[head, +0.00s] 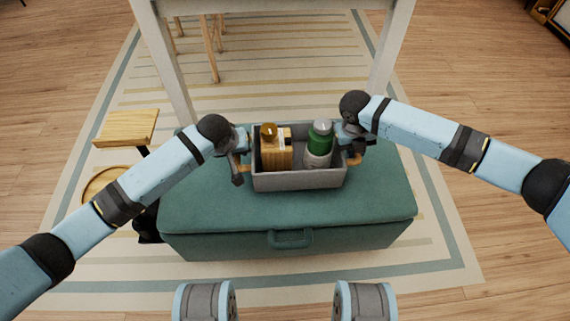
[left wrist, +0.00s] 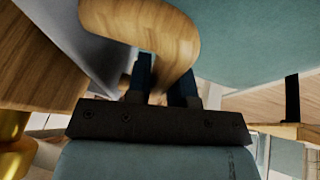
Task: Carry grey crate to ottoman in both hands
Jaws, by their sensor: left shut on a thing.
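The grey crate (head: 300,180) is level over the top of the green ottoman (head: 290,211); I cannot tell whether it rests on it or hangs just above. It holds a wooden block-like item (head: 275,152) with an amber top and a green and white bottle (head: 319,146). My left gripper (head: 240,168) is at the crate's left end, shut on its curved wooden handle, which fills the middle of the left wrist view (left wrist: 165,40). My right gripper (head: 352,146) is at the right-end handle (head: 355,159); its fingers are too small and hidden to read.
A white table (head: 165,60) stands close behind the ottoman. A small wooden-topped stand (head: 127,127) and a round wooden piece (head: 103,184) are at the left, near my left arm. A striped rug (head: 440,235) lies beneath; the floor at right is clear.

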